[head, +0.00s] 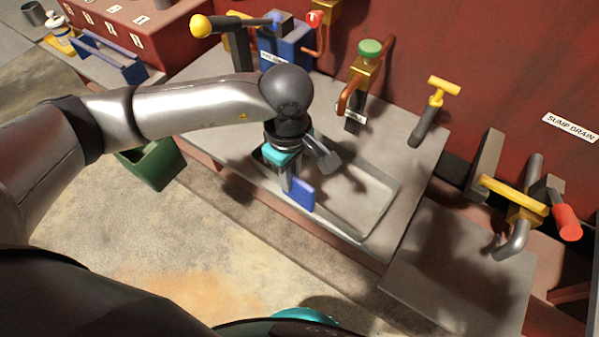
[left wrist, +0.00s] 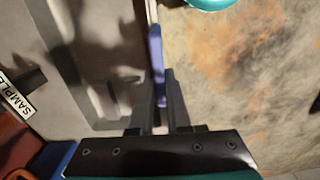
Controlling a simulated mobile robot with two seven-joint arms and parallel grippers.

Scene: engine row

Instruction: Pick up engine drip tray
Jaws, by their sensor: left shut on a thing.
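The engine drip tray (head: 358,200) is a shallow grey rectangular tray lying on the grey bench ledge. A blue grip tab (head: 301,196) stands on its near edge. My left gripper (head: 288,186) comes down from above over the tray's near edge and is shut on the blue tab. In the left wrist view, the blue tab (left wrist: 156,55) runs between the two dark fingers, with the tray (left wrist: 105,45) to its left. My arm and its shadow cover part of the tray's left end. My right gripper is not seen.
Behind the tray stand a green-capped brass valve (head: 366,60), a yellow T-handle (head: 437,98) and a blue block (head: 287,50). The sump drain valve (head: 525,205) is at the right. A green bin (head: 153,163) is at the left. The floor in front is open.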

